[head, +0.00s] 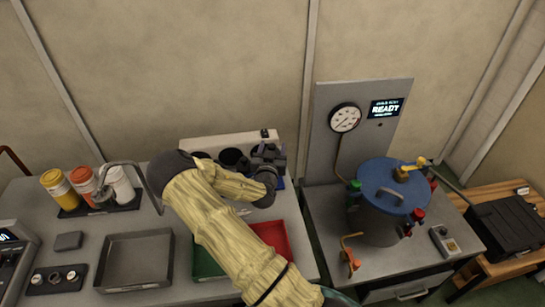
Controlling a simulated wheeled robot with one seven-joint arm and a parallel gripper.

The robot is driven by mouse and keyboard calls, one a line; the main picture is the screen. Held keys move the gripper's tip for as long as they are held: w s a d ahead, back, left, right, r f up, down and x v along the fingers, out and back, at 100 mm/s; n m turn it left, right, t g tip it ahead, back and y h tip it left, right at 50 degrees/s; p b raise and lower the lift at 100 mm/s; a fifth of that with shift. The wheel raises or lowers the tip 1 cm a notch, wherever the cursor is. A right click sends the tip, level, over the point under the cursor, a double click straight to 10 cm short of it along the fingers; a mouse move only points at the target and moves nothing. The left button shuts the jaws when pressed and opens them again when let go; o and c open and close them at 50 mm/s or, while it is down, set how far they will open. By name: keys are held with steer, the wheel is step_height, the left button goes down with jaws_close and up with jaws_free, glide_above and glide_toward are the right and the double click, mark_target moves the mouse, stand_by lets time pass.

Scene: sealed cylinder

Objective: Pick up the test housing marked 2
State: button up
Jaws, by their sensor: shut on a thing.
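My gripper (268,158) is at the back of the left bench, in front of the pale rack (212,142). It is shut on a dark test housing, which is mostly hidden by the gripper and wrist. No number can be read on it. A dark round housing (232,160) stands at the rack just left of my gripper, apart from the jaws. Another dark one is partly hidden behind my arm. A small blue patch (280,183) shows beneath my gripper; I cannot tell what it is.
A red tray (272,236) and a green tray (205,262) lie under my arm. A grey tray (135,262) and capped bottles (85,183) are left. A blue-lidded vessel (393,185) stands on the right bench, before a panel reading READY (386,109).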

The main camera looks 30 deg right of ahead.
step_height(320, 180, up, 6)
steer(key=shift+f+b, duration=0.1)
steer(key=shift+b, duration=0.25)
steer(key=shift+f, duration=0.1)
stand_by(0.4)
